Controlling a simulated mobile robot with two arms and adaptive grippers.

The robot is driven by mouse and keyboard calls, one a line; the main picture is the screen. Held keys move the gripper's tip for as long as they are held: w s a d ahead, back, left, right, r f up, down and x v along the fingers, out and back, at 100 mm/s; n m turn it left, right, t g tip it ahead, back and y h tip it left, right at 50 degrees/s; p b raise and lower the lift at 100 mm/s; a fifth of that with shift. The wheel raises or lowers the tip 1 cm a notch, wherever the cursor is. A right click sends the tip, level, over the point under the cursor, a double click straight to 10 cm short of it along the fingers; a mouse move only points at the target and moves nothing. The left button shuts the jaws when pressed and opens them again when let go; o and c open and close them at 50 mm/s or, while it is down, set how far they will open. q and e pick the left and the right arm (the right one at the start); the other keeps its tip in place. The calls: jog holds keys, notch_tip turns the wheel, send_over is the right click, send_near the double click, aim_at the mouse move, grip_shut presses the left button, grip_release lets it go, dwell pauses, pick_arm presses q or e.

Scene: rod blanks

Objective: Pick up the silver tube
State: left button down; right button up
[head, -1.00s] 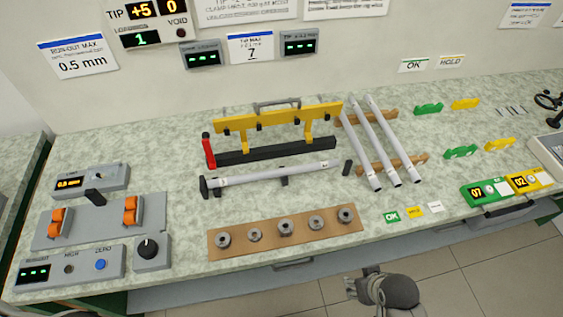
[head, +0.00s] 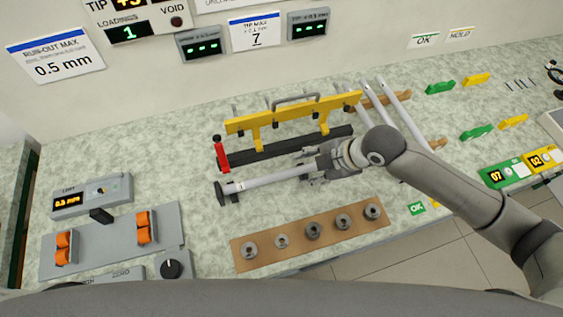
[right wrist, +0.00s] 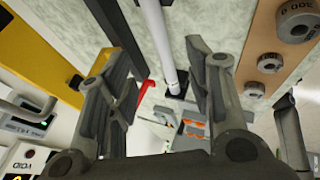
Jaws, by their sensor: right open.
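A silver tube (head: 270,181) lies roughly level along a fixture on the bench, its left end at a black end stop (head: 221,191). My right gripper (head: 308,164) is open over the tube's right part, which it hides in the head view. In the right wrist view, the tube (right wrist: 164,50) runs between the two spread fingers (right wrist: 157,85), and I see no clear contact. My left gripper is not in view.
A yellow clamp bar (head: 290,112) on a black base stands just behind the tube, with a red lever (head: 220,154) at its left. A brown board (head: 297,246) with several metal collars lies in front. Switch boxes (head: 112,240) are at the left.

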aim_at(289, 173)
jog(key=p+x, duration=0.1)
jog(key=x, duration=0.5)
jog(key=shift+w+d+p, duration=0.1)
jog(key=shift+d+p, duration=0.05)
jog(key=shift+p, duration=0.15)
jog(key=p+x, duration=0.1)
jog(key=x, duration=0.2)
jog(key=shift+w+d+f, duration=0.1)
jog(key=shift+w+a+f, duration=0.2)
jog(key=shift+a+f, duration=0.15)
jog(key=shift+f, duration=0.25)
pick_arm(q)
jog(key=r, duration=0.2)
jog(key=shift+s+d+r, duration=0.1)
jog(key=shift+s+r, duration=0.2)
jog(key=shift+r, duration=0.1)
pick_arm(e)
grip_shut()
